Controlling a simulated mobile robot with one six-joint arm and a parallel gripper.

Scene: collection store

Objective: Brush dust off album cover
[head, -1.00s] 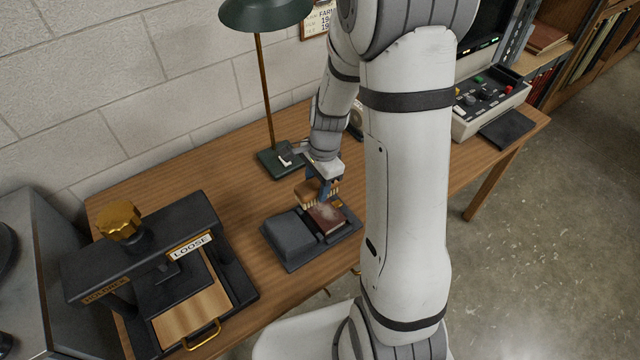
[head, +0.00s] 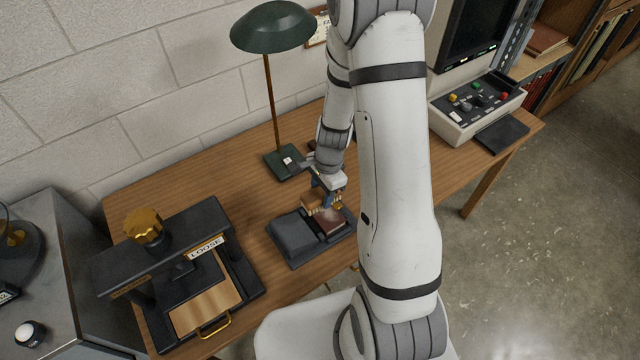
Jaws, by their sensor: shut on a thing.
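The album (head: 331,222) has a dark reddish-brown cover with a pale dusty patch. It lies in a dark grey cradle (head: 291,237) on the wooden desk. My gripper (head: 322,194) is shut on a brush (head: 312,202) with a tan wooden body and pale bristles. The brush is over the far edge of the album cover. I cannot tell whether its bristles touch the cover.
A green desk lamp (head: 283,163) stands close behind my gripper, near the wall. A black press (head: 205,250) with a brass knob and a "LOOSE" label stands at the left. A control box (head: 476,108) stands at the right. Bare desk (head: 190,178) lies behind the press.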

